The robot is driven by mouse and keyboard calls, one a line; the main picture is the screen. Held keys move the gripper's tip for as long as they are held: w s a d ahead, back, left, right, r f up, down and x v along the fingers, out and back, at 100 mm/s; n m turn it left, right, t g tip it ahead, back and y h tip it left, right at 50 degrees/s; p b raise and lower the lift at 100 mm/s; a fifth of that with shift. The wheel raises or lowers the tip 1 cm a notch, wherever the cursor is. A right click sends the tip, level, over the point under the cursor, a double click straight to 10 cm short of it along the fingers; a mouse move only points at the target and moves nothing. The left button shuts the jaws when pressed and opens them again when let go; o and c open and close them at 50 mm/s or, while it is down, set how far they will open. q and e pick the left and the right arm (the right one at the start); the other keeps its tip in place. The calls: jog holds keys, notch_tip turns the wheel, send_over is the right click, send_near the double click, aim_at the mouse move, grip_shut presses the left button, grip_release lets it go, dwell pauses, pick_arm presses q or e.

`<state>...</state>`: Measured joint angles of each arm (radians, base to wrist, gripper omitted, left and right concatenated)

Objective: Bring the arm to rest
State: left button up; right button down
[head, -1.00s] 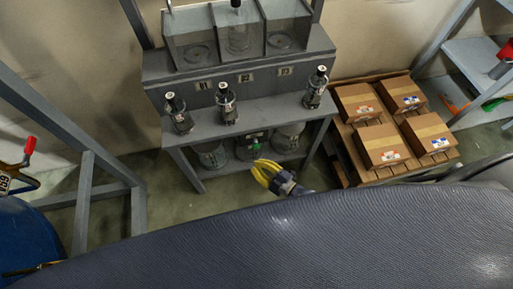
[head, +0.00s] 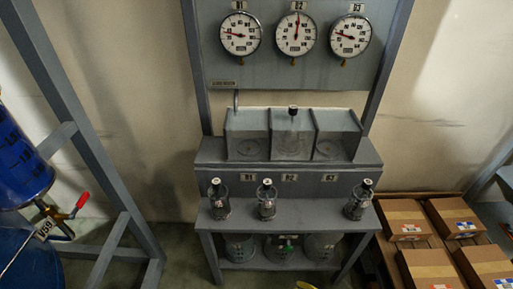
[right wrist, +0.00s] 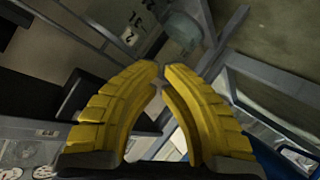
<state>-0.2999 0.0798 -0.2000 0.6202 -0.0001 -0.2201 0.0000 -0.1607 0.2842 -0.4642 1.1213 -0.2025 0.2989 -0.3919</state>
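My right gripper has yellow ribbed fingers and fills the middle of the right wrist view (right wrist: 160,72). Its fingers curve in until the tips almost meet, with only a thin gap, and nothing is held between them. In the head view only a small yellow piece of a gripper (head: 305,285) shows at the bottom edge, in front of the grey bench (head: 290,212); the rest is cut off. My left gripper is in neither view.
Several dark-capped glass vessels, one at the right (head: 358,200), stand on the bench. Clear boxes (head: 290,135) and gauges (head: 295,35) are above. Cardboard boxes (head: 405,222) lie at right. A grey frame (head: 85,130) and blue drum (head: 25,260) stand at left.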

jog(key=s+d+f+m+g+h, duration=0.2)
jog(key=s+d+f+m+g, duration=0.15)
jog(key=s+f, duration=0.35)
jog(key=s+d+f+m+g+h, duration=0.2)
jog(key=s+d+f, duration=0.3)
jog(key=s+f, duration=0.3)
jog(key=s+f+m+g, duration=0.1)
jog(key=s+f+g, duration=0.1)
jog(key=s, duration=0.9)
jog(key=s+a+f+m+g+h, duration=0.1)
jog(key=s+f, duration=0.3)
jog(key=s, duration=0.7)
jog(key=shift+f+m+g+h, duration=0.3)
jog(key=shift+m+g, duration=0.25)
jog(key=shift+g, duration=0.2)
jog(key=c, duration=2.1)
grip_release()
grip_shut()
